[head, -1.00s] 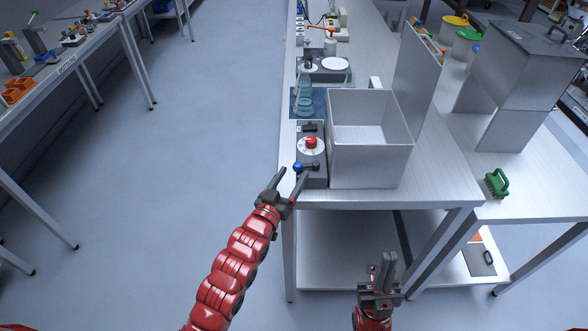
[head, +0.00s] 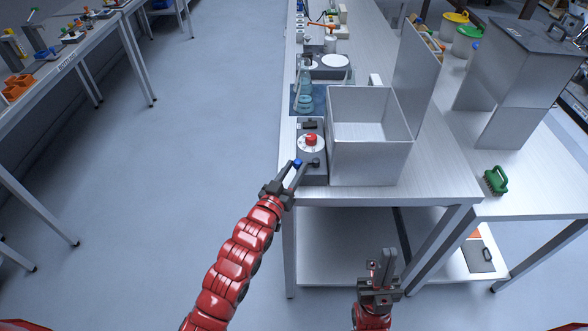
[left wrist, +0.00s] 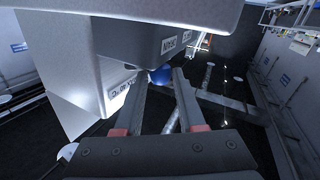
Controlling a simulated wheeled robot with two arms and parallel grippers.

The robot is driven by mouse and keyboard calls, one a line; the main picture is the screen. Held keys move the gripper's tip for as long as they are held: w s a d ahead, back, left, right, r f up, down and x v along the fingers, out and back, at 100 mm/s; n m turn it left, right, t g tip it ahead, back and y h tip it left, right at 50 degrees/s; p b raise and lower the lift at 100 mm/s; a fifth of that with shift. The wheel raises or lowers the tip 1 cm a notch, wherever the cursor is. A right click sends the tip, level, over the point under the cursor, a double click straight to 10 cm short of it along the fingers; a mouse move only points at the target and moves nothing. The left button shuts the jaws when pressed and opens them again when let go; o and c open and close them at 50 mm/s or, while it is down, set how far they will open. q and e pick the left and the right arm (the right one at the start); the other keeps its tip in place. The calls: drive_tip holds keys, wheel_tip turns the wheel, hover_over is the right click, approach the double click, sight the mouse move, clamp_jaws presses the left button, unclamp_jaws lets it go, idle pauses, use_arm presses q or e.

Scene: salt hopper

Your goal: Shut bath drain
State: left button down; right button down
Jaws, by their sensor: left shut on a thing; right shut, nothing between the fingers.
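The bath is an open, empty metal box (head: 370,160) near the table's front end. A grey control unit (head: 312,176) with a white dial and red knob (head: 311,140) adjoins its left side. A small blue ball knob (head: 297,163) is at the unit's front left; I take it for the drain handle. My left gripper (head: 296,171) is shut on the blue knob. In the left wrist view the blue knob (left wrist: 161,75) is between the fingertips, below a labelled grey housing. The drain opening is hidden. My right gripper (head: 385,258) is shut and empty, in front of the table.
A black knob (head: 316,162) is close to the right of the left fingers. A glass flask (head: 306,95) stands behind the unit, and an upright panel (head: 416,75) is right of the bath. A green brush (head: 496,180) lies on the right table. The left aisle is clear.

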use_arm(q)
drive_tip(key=shift+w+a+f+m+g+h+b, duration=0.15)
drive_tip(key=shift+m+g+h+b, duration=0.2)
drive_tip(key=shift+b, duration=1)
drive_tip(key=shift+w+f+m+g+h+b, duration=0.1)
drive_tip(key=shift+w+m+h+b, duration=0.3)
drive_tip(key=shift+b, duration=0.95)
drive_tip(key=shift+s+a+f+m+g+h+b, duration=0.1)
drive_tip(key=shift+m+g+h+b, duration=0.3)
drive_tip(key=shift+b, duration=0.95)
drive_tip(key=shift+w+r+h+b, duration=0.1)
drive_tip(key=shift+r+h+b, duration=0.2)
drive_tip(key=shift+h+b, duration=0.05)
drive_tip(key=shift+r, duration=0.1)
drive_tip(key=c, duration=0.8)
unclamp_jaws()
drive_tip(key=shift+c, duration=0.2)
drive_tip(key=o, duration=0.3)
drive_tip(key=shift+w+d, duration=0.1)
